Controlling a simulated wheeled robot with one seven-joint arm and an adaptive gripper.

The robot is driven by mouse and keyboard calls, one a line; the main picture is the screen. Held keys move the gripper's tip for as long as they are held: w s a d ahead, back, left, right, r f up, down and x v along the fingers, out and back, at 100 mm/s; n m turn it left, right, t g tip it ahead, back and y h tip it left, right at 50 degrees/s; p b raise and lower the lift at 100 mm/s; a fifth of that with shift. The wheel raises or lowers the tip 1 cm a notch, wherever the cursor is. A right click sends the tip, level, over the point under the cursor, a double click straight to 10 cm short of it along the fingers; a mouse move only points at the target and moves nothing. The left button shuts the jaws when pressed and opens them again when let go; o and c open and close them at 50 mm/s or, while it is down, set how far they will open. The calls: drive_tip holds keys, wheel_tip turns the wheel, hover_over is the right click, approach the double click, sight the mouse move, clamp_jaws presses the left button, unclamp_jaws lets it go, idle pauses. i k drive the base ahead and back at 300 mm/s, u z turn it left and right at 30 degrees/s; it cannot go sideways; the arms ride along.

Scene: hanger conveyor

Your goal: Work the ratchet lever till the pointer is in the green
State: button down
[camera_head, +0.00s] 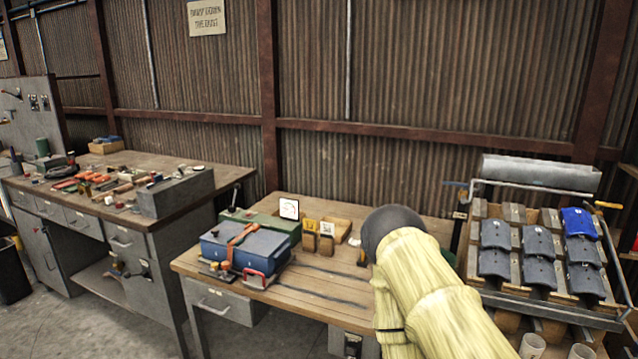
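A blue case (246,250) with an orange strap (232,243) over it sits on the near left part of the middle wooden table. A small red U-shaped handle (257,279) and a small orange piece (225,266) are at its front; which part is the ratchet lever is too small to tell. A white square dial (289,209) stands behind the case; its pointer and any green zone cannot be made out. My arm, in a yellow sleeve with a dark rounded joint, reaches in from the lower right. My gripper does not show.
A green case (262,222) stands behind the blue one. Small wooden blocks with yellow and white tags (310,226) stand to its right. A rack of dark curved pieces (538,242) is at right. A cluttered workbench (222,172) is at left. The middle table's front is mostly bare.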

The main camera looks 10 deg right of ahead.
sight(235, 195)
drive_tip(key=z, duration=0.15)
drive_tip(key=i, duration=1.15)
drive_tip(key=u, duration=0.7)
